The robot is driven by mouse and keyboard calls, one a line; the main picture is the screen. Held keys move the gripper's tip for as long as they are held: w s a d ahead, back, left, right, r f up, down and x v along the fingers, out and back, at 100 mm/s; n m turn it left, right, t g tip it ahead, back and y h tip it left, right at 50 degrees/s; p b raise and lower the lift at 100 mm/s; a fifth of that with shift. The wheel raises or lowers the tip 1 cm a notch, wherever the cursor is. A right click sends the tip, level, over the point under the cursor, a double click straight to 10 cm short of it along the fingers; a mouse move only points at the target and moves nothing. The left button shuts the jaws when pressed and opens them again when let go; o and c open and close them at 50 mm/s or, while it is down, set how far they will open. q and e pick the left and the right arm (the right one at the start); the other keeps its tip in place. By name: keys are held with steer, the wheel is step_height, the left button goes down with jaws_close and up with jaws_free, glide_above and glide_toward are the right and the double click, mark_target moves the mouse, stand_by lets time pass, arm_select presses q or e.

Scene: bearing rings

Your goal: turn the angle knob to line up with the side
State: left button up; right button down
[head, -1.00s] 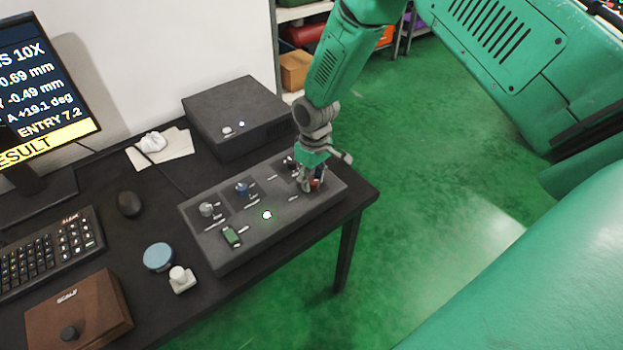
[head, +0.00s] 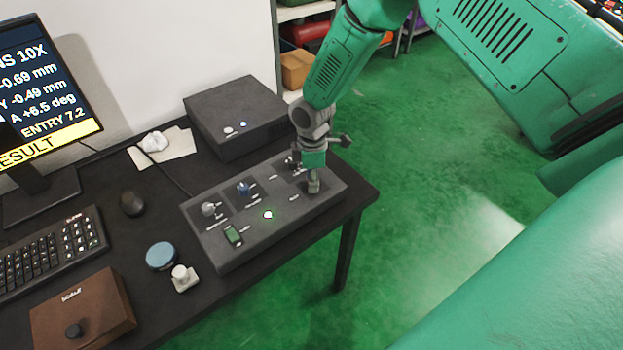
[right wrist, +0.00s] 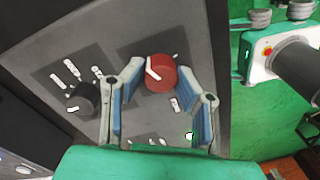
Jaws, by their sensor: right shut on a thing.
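The red knob (right wrist: 160,72) has a white pointer line and sits on the grey control panel (head: 270,240). My right gripper (right wrist: 161,80) is shut on the red knob, one blue-padded finger on each side of it. In the head view my right gripper (head: 313,186) points down at the right end of the panel and hides the red knob. The monitor (head: 40,80) reads A +6.5 deg, with -0.69 mm and -0.49 mm above. My left gripper is not in view.
The panel also carries a black knob (right wrist: 84,98), a blue knob (head: 244,188), a grey knob (head: 208,208), a green switch (head: 233,236) and a lit white button (head: 268,215). A dark box (head: 235,115) stands behind. Open floor lies to the right of the table.

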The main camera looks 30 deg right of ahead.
steer(key=shift+w+d+r+n, duration=0.1)
steer(key=shift+w+n, duration=0.05)
steer(key=shift+n, duration=1.15)
steer(key=c, duration=1.2)
jaws_free()
steer(key=r, duration=1.1)
steer(key=shift+w+d+r, duration=0.1)
steer(key=shift+w+r, duration=0.15)
steer(key=shift+r, duration=0.15)
